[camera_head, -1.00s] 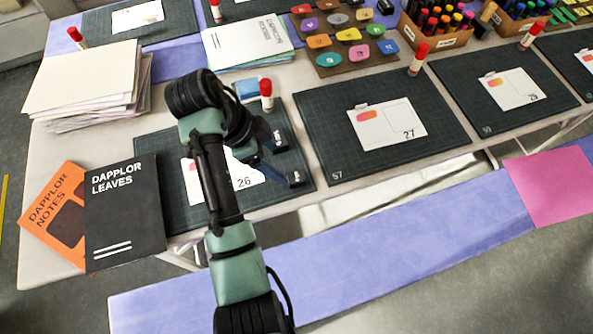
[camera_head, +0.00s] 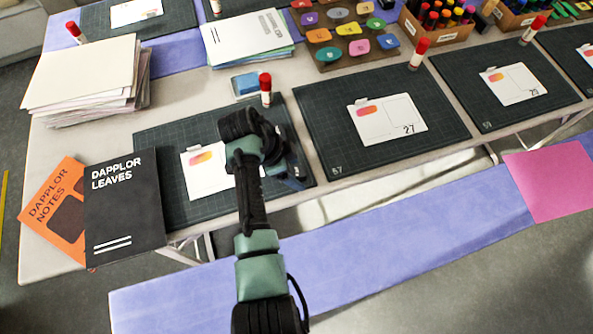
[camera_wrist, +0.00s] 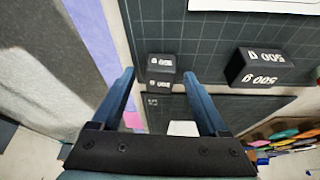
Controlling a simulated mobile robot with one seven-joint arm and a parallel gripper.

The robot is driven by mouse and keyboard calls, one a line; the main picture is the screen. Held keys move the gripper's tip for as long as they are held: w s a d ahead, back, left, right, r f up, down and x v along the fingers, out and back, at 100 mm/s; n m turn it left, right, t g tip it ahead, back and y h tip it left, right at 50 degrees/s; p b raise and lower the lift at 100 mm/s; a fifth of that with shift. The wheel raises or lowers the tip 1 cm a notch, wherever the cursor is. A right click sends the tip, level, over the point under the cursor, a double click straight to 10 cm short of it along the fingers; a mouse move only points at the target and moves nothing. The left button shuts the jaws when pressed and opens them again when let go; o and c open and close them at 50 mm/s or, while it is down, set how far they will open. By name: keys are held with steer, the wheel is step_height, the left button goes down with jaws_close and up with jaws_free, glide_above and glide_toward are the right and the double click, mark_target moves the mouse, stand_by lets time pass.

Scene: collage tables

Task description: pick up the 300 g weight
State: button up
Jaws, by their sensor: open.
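A small black block, the 300 g weight (camera_wrist: 161,66), stands on the dark cutting mat (camera_wrist: 205,30) near its edge in the wrist view. Its upside-down white label is too small to read in full. My gripper (camera_wrist: 158,76) is open, with its two blue fingers on either side of the small block in this view and nothing held. I cannot tell how high above it the fingers are. A larger black weight marked 500 g (camera_wrist: 258,68) stands to the right, outside the fingers. In the head view my arm hides both weights, and my gripper (camera_head: 293,180) is over the mat's right side.
A white card (camera_head: 203,168) lies on the same mat. Black and orange booklets (camera_head: 125,205) lie at the left. A purple bench (camera_head: 330,255) runs along the front.

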jaws_close()
stand_by(0.5)
